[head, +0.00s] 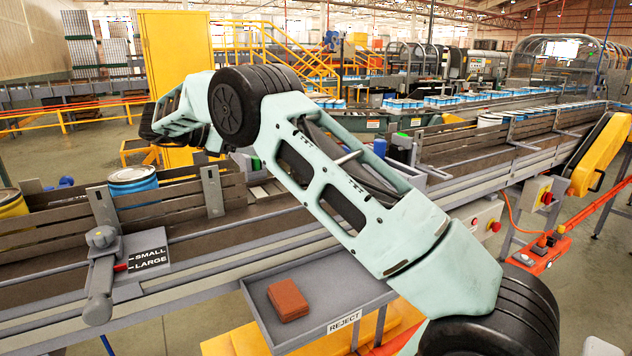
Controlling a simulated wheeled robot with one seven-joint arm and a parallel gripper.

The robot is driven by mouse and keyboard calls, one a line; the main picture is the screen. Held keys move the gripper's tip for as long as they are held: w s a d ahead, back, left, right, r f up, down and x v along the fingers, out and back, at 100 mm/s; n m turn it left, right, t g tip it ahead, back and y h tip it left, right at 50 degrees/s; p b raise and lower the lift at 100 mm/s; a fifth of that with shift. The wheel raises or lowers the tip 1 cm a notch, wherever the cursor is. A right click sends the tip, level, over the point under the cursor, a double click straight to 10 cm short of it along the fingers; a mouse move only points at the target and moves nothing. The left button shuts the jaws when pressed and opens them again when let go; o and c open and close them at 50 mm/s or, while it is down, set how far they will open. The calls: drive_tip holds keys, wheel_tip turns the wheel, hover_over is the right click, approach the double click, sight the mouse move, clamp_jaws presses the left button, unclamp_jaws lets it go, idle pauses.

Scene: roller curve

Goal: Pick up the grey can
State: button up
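No can that is plainly grey all over shows. A yellow can (12,203) stands at the left edge, partly cut off. A pale can top (489,120) shows behind the rail at the right; its side is mostly hidden. My arm crosses the middle of the view and its far end reaches to the upper left, above the conveyor. My gripper's fingers do not show.
A grey reject tray (335,288) with a red-brown block (288,300) sits below the conveyor's near side. A lever with a SMALL/LARGE plate (148,258) is at the left. A yellow cabinet (176,50) stands behind my arm. A yellow guard arm (602,152) is at the right.

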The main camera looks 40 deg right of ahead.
drive_tip(key=p+x, duration=0.1)
drive_tip(key=x, duration=0.5)
drive_tip(key=f+p+x, duration=0.1)
drive_tip(key=p+x, duration=0.1)
drive_tip(key=x, duration=0.3)
drive_tip(key=a+f+p+x, duration=0.1)
drive_tip(key=p+x, duration=0.1)
drive_tip(key=x, duration=0.4)
drive_tip(key=shift+w+d+f, duration=0.15)
drive_tip(key=shift+d+f, duration=0.45)
drive_tip(key=shift+d, duration=0.1)
drive_tip(key=c, duration=1.1)
